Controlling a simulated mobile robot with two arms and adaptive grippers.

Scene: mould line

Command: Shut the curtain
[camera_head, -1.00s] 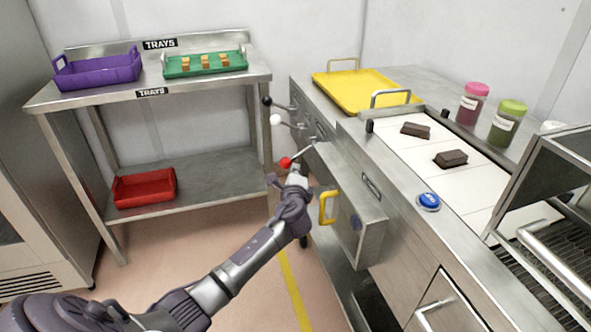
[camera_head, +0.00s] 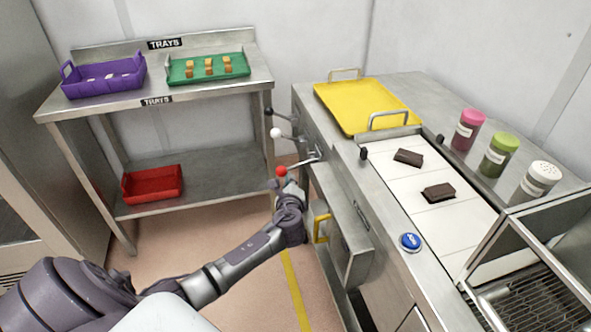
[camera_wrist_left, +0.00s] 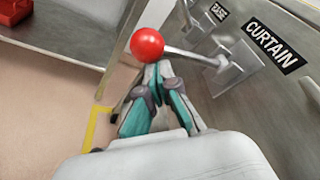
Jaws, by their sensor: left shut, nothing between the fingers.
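A lever with a red ball knob (camera_head: 281,171) sticks out from the counter's side panel, its ball lower than its pivot. In the left wrist view the red knob (camera_wrist_left: 148,44) is close up, and its rod runs right to a plate beside the CURTAIN label (camera_wrist_left: 272,48). My left gripper (camera_head: 288,184) is shut and empty, its fingertips just under the knob and rod. In the left wrist view the fingers (camera_wrist_left: 157,72) meet right at the ball; whether they touch it I cannot tell. I cannot make out the curtain itself. My right gripper is out of view.
Levers with a white knob (camera_head: 275,133) and a black knob (camera_head: 268,112) are beyond the red one. A drawer-like box with a yellow handle (camera_head: 321,228) juts out near my left wrist. A tray shelf (camera_head: 205,184) stands at left; floor between is clear.

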